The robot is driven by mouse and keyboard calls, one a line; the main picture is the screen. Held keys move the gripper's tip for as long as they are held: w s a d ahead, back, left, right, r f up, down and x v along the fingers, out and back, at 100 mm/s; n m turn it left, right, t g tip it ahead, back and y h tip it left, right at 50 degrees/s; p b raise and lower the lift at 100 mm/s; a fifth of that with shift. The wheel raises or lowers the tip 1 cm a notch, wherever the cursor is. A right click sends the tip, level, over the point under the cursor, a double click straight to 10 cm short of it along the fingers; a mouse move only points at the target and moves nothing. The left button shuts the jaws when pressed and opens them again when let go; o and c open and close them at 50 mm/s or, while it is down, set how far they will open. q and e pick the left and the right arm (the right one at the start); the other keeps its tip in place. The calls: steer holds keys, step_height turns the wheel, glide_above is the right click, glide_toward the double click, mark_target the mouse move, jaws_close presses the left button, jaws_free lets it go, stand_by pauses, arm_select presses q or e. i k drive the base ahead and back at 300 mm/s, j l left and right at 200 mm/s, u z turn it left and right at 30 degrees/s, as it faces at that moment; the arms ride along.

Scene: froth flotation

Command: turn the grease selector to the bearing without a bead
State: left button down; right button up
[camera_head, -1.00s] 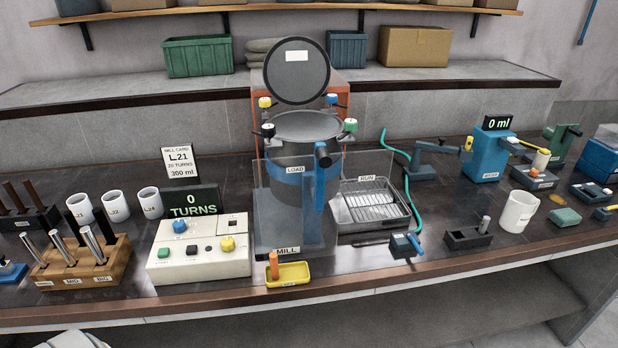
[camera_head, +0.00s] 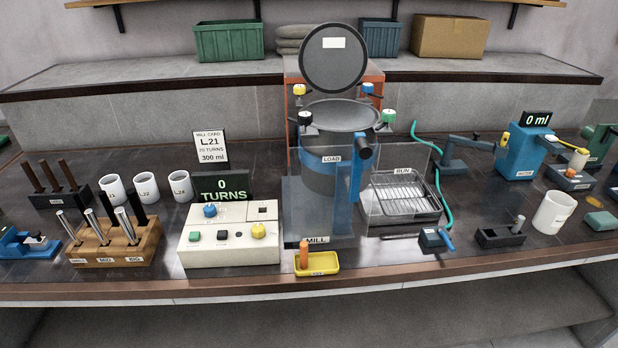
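The mill (camera_head: 318,240) stands mid-bench with its round lid (camera_head: 345,58) raised. A cream control box (camera_head: 230,243) left of the mill carries a blue knob (camera_head: 210,211), a yellow knob (camera_head: 258,230) and green and black buttons. I cannot tell which knob is the grease selector. Neither gripper is in view.
A display (camera_head: 222,188) reads 0 TURNS. A wooden block (camera_head: 135,247) with metal rods and white cups (camera_head: 147,187) stand left. A yellow tray (camera_head: 318,266) lies at the front edge. A wire-rack tray (camera_head: 402,205) and blue dispenser (camera_head: 520,150) stand right.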

mark_target(570, 173)
steer(key=z, duration=1.35)
steer(key=i+l, duration=0.15)
